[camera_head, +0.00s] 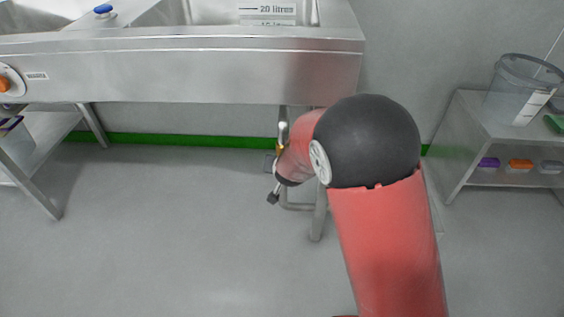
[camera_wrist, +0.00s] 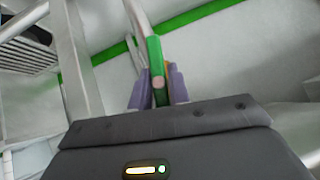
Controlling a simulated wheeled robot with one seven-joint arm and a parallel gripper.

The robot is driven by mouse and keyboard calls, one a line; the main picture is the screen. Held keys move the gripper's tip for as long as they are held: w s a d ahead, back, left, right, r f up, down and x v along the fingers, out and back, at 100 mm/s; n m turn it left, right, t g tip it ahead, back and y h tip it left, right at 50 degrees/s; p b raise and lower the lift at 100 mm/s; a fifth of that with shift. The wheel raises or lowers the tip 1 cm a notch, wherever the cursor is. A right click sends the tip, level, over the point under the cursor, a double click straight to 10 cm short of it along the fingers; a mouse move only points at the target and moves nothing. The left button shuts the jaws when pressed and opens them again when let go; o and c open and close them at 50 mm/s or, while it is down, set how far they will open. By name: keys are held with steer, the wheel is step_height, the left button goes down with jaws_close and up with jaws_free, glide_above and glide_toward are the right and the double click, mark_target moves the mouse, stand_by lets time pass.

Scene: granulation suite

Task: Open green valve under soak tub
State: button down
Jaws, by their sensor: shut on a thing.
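The green valve handle (camera_wrist: 155,62) is a narrow green lever in the wrist view, standing between the two purple-grey fingers of my gripper (camera_wrist: 159,88). The fingers are shut on it, one on each side. A steel pipe runs up behind the handle. In the head view, the steel soak tub (camera_head: 200,72) is at the top, with a "20 litres" label inside its basin. My red and black arm reaches under its right end. There my arm hides the gripper, and I cannot make out the green handle.
Steel legs stand under the tub near my arm. At the right, a steel shelf unit (camera_head: 462,140) holds a clear bucket (camera_head: 515,90) and small coloured items. An orange knob (camera_head: 4,84) is on the tub front at far left. The grey floor at centre left is clear.

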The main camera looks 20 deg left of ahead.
steer(key=shift+n+h+p, duration=0.4)
steer(key=shift+h+p, duration=0.1)
steer(key=shift+h, duration=0.2)
steer(key=shift+f, duration=0.1)
steer(key=c, duration=1.3)
jaws_free()
steer(key=v, duration=0.8)
steer(key=shift+a+f, duration=0.1)
steer(key=shift+a, duration=0.05)
